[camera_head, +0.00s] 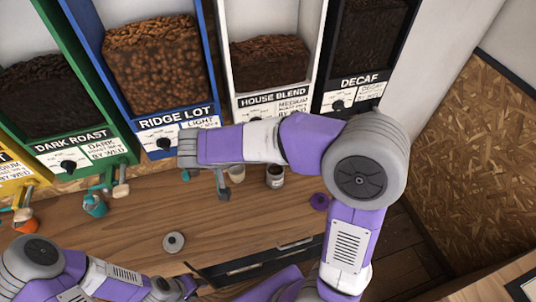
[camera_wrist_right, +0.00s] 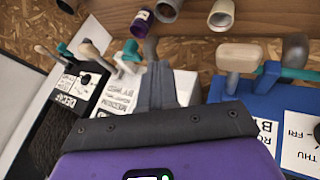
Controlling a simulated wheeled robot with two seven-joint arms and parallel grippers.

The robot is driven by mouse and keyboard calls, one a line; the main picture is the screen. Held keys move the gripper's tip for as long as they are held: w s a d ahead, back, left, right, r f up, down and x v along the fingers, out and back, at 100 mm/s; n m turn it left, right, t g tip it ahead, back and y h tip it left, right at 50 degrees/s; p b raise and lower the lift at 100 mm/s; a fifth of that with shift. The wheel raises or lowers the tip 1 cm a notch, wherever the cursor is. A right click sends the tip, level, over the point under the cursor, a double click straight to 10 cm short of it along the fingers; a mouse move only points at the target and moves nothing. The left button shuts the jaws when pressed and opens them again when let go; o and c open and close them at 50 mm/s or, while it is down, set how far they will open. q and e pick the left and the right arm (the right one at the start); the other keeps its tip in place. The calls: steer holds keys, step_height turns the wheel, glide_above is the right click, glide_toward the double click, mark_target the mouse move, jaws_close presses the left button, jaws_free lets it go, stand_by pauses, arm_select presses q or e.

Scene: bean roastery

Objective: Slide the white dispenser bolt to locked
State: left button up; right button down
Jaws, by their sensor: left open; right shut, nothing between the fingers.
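The white HOUSE BLEND dispenser (camera_head: 270,78) stands between the blue and black ones, its lower front partly hidden by my right arm. In the right wrist view, its label (camera_wrist_right: 122,95) shows beside my right gripper (camera_wrist_right: 153,48), with a teal piece (camera_wrist_right: 131,50) and a pale handle close to the fingers. I cannot tell which part is the bolt, its position, or whether the fingers touch it. In the head view my right gripper (camera_head: 224,190) is shut and empty just below this dispenser. My left gripper (camera_head: 190,288) is open and empty at the bottom edge.
The blue RIDGE LOT (camera_head: 122,106), green DARK ROAST (camera_head: 113,150) and black DECAF (camera_head: 325,80) dispensers stand alongside. A cup (camera_head: 275,176), a purple piece (camera_head: 319,201) and a round grey piece (camera_head: 173,242) are on the wooden counter (camera_head: 120,235). The counter's middle left is mostly clear.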

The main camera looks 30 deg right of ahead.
steer(key=d+f+p, duration=0.1)
steer(key=d+f, duration=0.4)
steer(key=d, duration=0.2)
steer(key=shift+w+d+f+p, duration=0.3)
steer(key=shift+w+d, duration=0.1)
steer(key=shift+w, duration=0.05)
steer(key=d+b, duration=0.1)
steer(key=d, duration=0.1)
steer(key=s+d+b, duration=0.1)
steer(key=shift+d, duration=0.4)
